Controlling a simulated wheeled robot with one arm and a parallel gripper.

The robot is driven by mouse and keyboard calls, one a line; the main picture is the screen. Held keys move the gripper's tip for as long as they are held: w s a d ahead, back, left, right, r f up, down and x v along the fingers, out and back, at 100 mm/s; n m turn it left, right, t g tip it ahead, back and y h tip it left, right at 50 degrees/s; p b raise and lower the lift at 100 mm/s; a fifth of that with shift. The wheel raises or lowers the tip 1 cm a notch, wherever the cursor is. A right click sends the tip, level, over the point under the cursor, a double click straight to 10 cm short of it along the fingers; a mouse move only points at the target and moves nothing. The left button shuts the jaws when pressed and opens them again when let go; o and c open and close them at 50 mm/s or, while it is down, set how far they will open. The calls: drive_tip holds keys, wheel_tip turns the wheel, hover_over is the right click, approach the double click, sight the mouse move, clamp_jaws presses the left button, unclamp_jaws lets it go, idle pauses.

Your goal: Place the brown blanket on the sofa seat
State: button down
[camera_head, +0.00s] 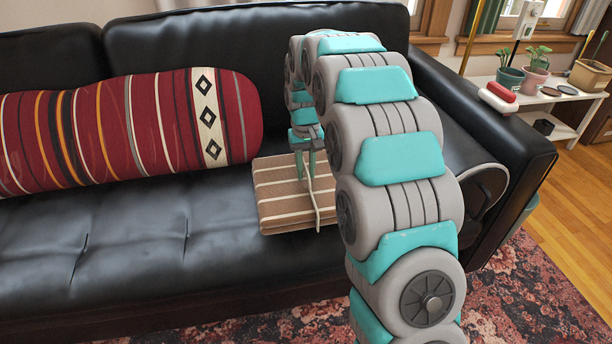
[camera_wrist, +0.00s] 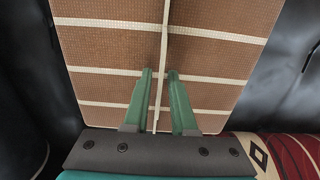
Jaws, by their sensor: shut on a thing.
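The brown blanket (camera_head: 280,205) is a flat folded block with cream stripes, at the right part of the black sofa seat (camera_head: 140,235). A thin pale ridge runs across its top. My gripper (camera_head: 308,175) points down over the blanket with its green fingers around this ridge. In the wrist view, the blanket (camera_wrist: 110,65) fills the middle, and my gripper (camera_wrist: 160,75) has a finger on each side of the ridge, shut on it. My arm hides the blanket's right side. I cannot tell whether its underside touches the seat.
A red striped bolster (camera_head: 130,130) lies along the backrest on the left. A round grey-rimmed thing (camera_head: 485,190) is by the right armrest (camera_head: 490,120). A white shelf (camera_head: 560,105) with plants stands at right. The left front of the seat is clear.

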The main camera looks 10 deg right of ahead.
drive_tip(key=shift+f, duration=1.05)
drive_tip(key=shift+f, duration=0.1)
drive_tip(key=c, duration=0.7)
unclamp_jaws()
drive_tip(key=shift+f, duration=0.1)
